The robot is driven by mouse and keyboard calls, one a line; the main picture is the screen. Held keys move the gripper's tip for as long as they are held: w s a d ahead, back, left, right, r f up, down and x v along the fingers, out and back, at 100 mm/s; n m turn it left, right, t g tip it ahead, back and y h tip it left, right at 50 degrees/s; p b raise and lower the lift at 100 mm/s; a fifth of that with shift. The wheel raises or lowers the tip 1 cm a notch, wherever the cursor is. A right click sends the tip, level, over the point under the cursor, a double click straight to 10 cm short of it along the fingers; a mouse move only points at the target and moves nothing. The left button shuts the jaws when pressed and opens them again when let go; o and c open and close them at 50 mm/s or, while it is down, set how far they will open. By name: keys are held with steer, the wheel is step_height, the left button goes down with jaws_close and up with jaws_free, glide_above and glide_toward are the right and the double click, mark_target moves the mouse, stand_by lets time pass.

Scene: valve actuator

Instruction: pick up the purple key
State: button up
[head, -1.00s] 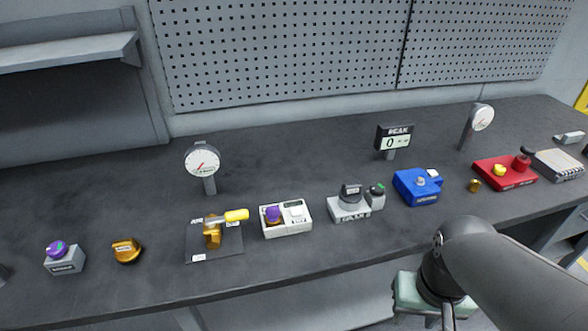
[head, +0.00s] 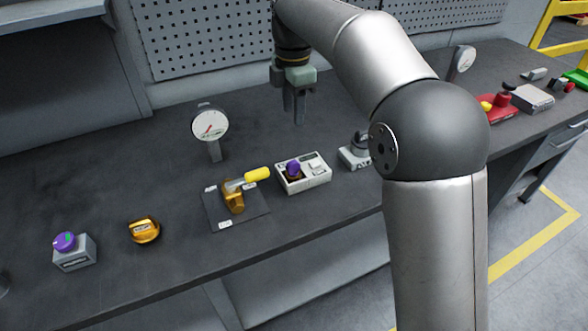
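Two purple parts show in the head view. One purple piece (head: 293,169) sits in the left part of a white box (head: 305,184) near the middle of the bench. The other is a round purple knob (head: 65,241) with a green mark, on top of a grey block (head: 75,256) at the far left. I cannot tell for sure which is the key. My gripper (head: 295,118) points down above the back of the bench, beyond the white box and apart from it. Its fingers look close together from this angle, with nothing visible between them.
A gauge (head: 210,125) stands on a post left of my gripper. A yellow-handled valve (head: 235,190) on a dark plate is left of the white box. An orange knob (head: 144,230) lies farther left. My arm hides part of the right bench.

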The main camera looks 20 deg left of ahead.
glide_toward(293, 161)
steer(key=f, duration=0.5)
steer(key=shift+s+d, duration=0.1)
steer(key=shift+d, duration=0.1)
steer(key=shift+a+f+p, duration=0.15)
steer(key=shift+f+p, duration=0.35)
steer(key=shift+f, duration=2.2)
jaws_close()
